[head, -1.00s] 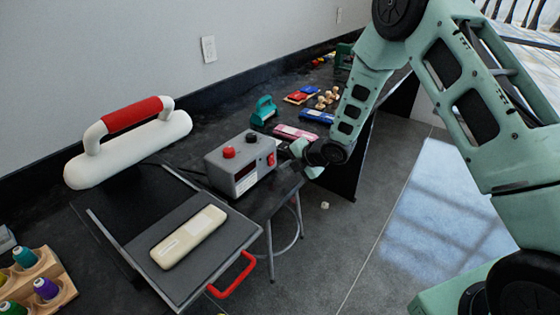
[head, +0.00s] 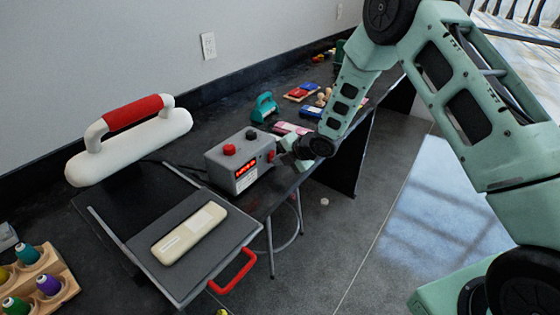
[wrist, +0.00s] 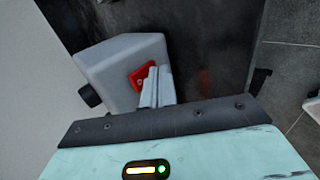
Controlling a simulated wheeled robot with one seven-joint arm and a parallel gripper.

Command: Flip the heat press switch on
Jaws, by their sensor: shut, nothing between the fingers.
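The heat press control box (head: 240,162) is a grey box with a red knob and a black knob on top. Its front display glows with red characters. The red switch (wrist: 142,77) is on the side of the box; in the head view only a bit of red shows by my gripper. My gripper (head: 285,146) is shut and empty at that side. In the wrist view its fingertips (wrist: 154,82) are right at the switch and cover part of it; I cannot tell whether they touch. The heat press (head: 128,148) is white with a red handle, left of the box.
A pale bar (head: 189,234) lies on the pulled-out grey press tray (head: 215,262), which has a red handle (head: 236,274). A wooden thread rack (head: 62,290) stands at lower left. A teal tool (head: 264,107) and stamp pads (head: 290,129) lie behind the box.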

